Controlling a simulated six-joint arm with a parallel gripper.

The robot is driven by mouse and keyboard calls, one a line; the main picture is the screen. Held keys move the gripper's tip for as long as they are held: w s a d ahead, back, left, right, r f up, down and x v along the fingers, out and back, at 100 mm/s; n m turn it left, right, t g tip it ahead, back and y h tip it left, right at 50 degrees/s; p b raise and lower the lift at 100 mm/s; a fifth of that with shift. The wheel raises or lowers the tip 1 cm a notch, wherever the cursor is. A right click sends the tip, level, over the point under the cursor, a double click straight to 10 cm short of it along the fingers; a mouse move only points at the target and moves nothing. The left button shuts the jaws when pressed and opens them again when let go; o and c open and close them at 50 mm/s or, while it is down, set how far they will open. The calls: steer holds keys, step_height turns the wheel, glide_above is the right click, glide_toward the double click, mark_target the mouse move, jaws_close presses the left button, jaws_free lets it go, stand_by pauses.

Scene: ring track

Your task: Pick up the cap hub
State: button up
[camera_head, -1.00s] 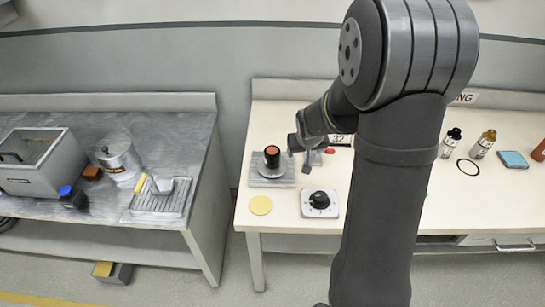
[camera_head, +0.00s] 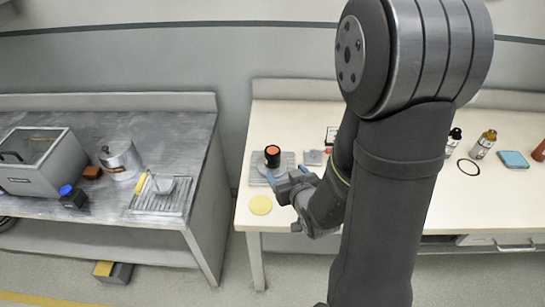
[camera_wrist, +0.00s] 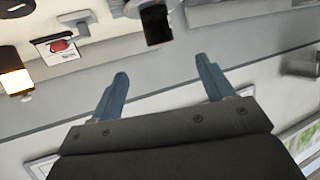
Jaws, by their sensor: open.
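The cap hub seems to be the black cylinder with an orange-red rim (camera_head: 272,153). It stands upright on a round grey base on a grey plate (camera_head: 258,168) at the left of the right-hand bench. My gripper (camera_head: 287,176) is just in front of it and to its right, with blue fingers spread. In the wrist view, a black cylinder (camera_wrist: 156,24) on a pale round base, likely the same part, shows at the top middle. It lies beyond the open, empty fingers (camera_wrist: 162,70), not between them. I cannot tell the exact gap.
A yellow disc (camera_head: 260,205) lies at the bench's front left. A small grey block (camera_head: 313,158) stands right of the plate. Bottles (camera_head: 483,145), a black ring (camera_head: 468,167) and a blue box (camera_head: 513,160) are farther right. My arm hides the bench's middle.

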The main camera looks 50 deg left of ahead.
mark_target(271, 150)
steer(key=x, duration=1)
steer(key=shift+w+a+f, duration=0.15)
steer(key=shift+a+f, duration=0.05)
steer(key=shift+a, duration=0.1)
steer(key=shift+x, duration=3.1)
steer(key=shift+w+r, duration=0.1)
steer(key=shift+r, duration=0.1)
steer(key=c, duration=1.3)
steer(key=shift+o, duration=0.2)
